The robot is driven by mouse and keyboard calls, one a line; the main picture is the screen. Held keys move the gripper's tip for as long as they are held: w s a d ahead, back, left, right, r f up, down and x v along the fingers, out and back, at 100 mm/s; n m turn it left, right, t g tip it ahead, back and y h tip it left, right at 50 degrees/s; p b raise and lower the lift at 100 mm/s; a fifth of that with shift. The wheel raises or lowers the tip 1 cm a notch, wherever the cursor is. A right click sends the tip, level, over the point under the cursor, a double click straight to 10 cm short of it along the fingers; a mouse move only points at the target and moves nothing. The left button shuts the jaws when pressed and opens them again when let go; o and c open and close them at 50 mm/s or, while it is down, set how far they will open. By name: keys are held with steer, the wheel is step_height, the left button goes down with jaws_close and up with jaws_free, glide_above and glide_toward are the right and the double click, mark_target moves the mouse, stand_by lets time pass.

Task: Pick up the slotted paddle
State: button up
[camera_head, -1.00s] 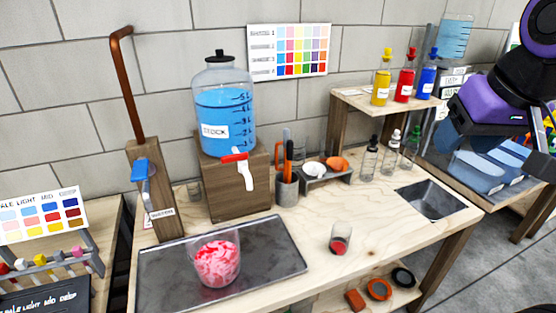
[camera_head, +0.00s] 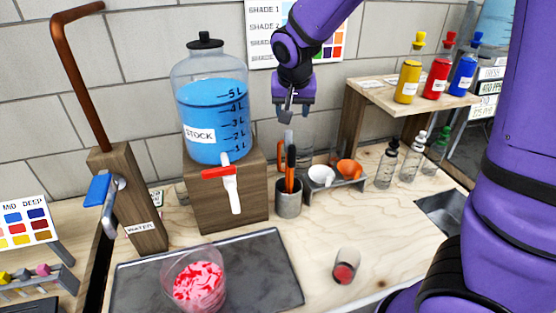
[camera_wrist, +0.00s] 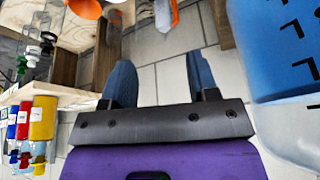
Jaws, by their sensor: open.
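A grey metal cup (camera_head: 288,203) stands on the bench to the right of the stock jar and holds several upright tools. Among them are orange-and-black handles (camera_head: 291,168) and a pale grey piece (camera_head: 288,140) rising above them. I cannot tell for sure which is the slotted paddle. My gripper (camera_head: 291,112) points down just above the cup's tools, apart from them as far as I can tell. In the wrist view its two fingers (camera_wrist: 160,72) are spread with nothing between them, and a pale tool (camera_wrist: 162,14) and an orange one (camera_wrist: 175,12) show beyond the fingertips.
The blue stock jar (camera_head: 212,125) on its wooden block stands close left of my gripper. A small rack (camera_head: 338,186) with white and orange scoops is right of the cup. Dropper bottles (camera_head: 387,165) and a bottle shelf (camera_head: 385,91) stand further right. A pink-filled beaker (camera_head: 196,285) is in front.

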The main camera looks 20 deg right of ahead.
mark_target(288, 132)
steer(key=x, duration=0.5)
steer(key=shift+w+a, duration=0.3)
steer(key=shift+s+x, duration=0.1)
steer(key=shift+x, duration=1.45)
steer(key=shift+s+x, duration=0.15)
steer(key=shift+x, duration=1.35)
steer(key=shift+f, duration=0.1)
steer(key=shift+c, duration=0.2)
jaws_close()
